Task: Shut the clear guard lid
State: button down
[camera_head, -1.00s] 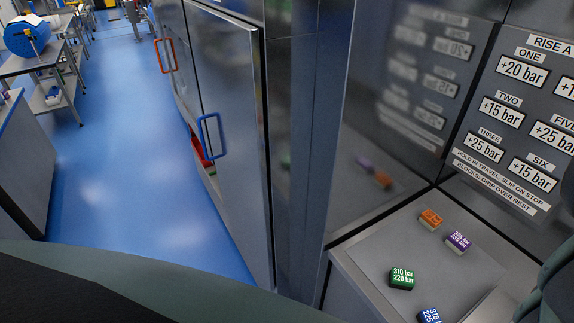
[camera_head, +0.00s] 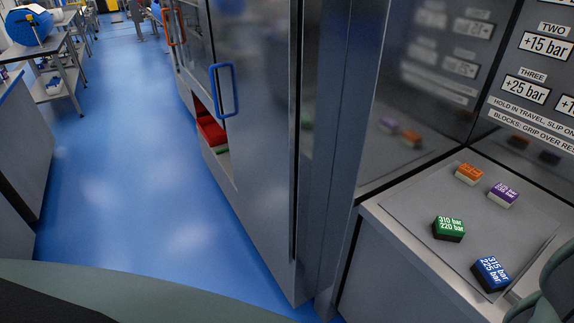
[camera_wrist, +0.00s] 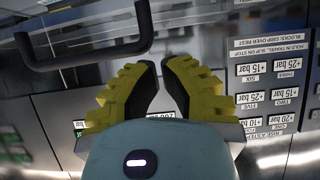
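I cannot make out the clear guard lid for certain in either view. A dark U-shaped handle (camera_wrist: 90,57) crosses the upper left of the wrist view; what it is fixed to is unclear. My gripper (camera_wrist: 160,68) shows in the wrist view with two yellow fingers with dark inner pads. The fingers stand apart with nothing between them. The handle is beyond the fingers and to their left, apart from them. In the head view a grey-green part of my arm fills the lower right corner, and my gripper is not seen there.
A grey worktop (camera_head: 400,215) bears orange (camera_head: 468,174), purple (camera_head: 503,194), green (camera_head: 449,228) and blue (camera_head: 491,272) blocks. Labelled panel (camera_head: 540,85) stands behind it. A tall cabinet with a blue handle (camera_head: 225,90) stands left of it. The blue floor (camera_head: 110,190) is clear.

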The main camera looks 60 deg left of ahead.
jog(key=shift+t, duration=0.7)
jog(key=f+b, duration=0.2)
jog(key=s+f+b, duration=0.1)
jog(key=f+b, duration=0.1)
jog(key=b, duration=0.1)
jog(key=shift+f, duration=0.4)
jog(key=f+b, duration=0.2)
jog(key=b, duration=0.1)
jog(key=f+b, duration=0.1)
jog(key=shift+s, duration=0.25)
